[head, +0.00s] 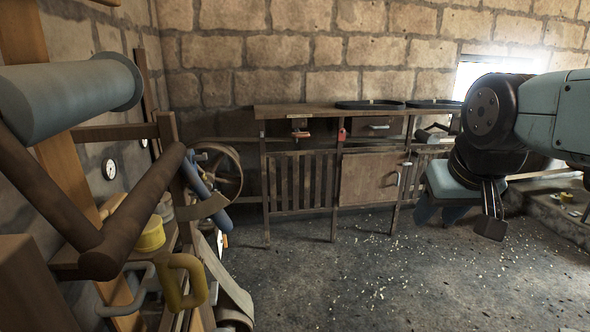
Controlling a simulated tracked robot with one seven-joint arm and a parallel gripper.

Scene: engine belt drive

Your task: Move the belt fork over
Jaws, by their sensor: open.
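My gripper (490,222) hangs pointing down at the right, over the floor. Its fingers are dark and overlap from this angle. It is empty and open, well apart from the machinery at the left. A pale flat belt (229,287) runs down at the lower left. A yellow looped handle (183,282) stands just left of the belt. I cannot tell for sure which part is the belt fork, as rods and handles overlap here and hide the rest of the belt drive.
A spoked wheel (222,170) stands behind the rods at the left. A thick brown bent bar (140,208) crosses the near left. A wooden bench (290,112) with cabinets lines the back wall. The speckled floor (345,270) between is clear.

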